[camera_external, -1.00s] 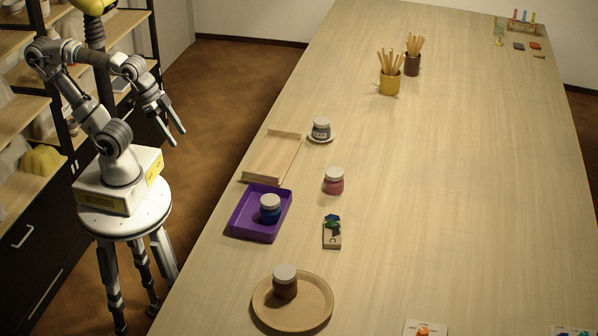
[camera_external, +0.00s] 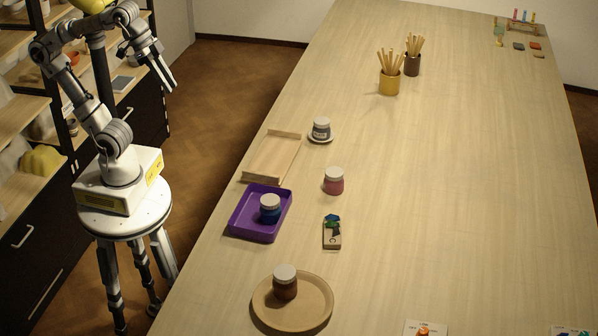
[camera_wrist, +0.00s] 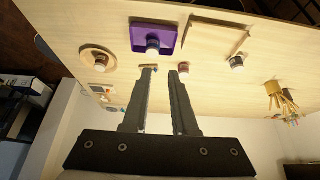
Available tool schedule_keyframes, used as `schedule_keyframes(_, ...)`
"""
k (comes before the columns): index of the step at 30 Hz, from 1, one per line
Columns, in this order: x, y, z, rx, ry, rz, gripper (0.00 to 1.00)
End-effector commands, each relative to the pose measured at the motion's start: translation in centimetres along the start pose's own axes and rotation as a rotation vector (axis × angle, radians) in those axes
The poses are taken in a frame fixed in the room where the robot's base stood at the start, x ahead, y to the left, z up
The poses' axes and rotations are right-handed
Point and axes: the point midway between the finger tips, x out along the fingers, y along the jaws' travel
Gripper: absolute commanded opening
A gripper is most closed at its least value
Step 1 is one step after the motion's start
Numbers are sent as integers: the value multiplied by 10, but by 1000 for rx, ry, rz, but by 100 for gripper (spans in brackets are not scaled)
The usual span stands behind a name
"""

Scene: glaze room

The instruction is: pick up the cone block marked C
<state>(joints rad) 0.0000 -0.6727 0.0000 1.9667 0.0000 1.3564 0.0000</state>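The cone block (camera_external: 332,238) is a small wooden block with a dark C on its front part and green and blue shapes at its far end. It lies flat on the long table, right of the purple tray. In the wrist view the block (camera_wrist: 148,66) shows small by the tip of the left finger, partly hidden by it. My gripper (camera_external: 169,82) is raised beside the table's left edge, well away from the block. In the wrist view my gripper (camera_wrist: 164,74) has its two fingers apart, with nothing between them.
Near the block are a purple tray (camera_external: 244,229) with a blue jar (camera_external: 270,209), a pink jar (camera_external: 334,182), a wooden tray (camera_external: 270,159), a grey jar (camera_external: 321,128) on a saucer, and a round plate (camera_external: 318,308) with a brown jar (camera_external: 285,284). The table's right side is mostly clear.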

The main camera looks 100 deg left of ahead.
Motion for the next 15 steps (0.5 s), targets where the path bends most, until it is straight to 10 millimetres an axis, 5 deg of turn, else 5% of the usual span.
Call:
schedule_keyframes(8, -83, 0, -50, 17, 0, -4, 26)
schedule_keyframes(15, -40, -8, -135, 656, -27, -193, 26)
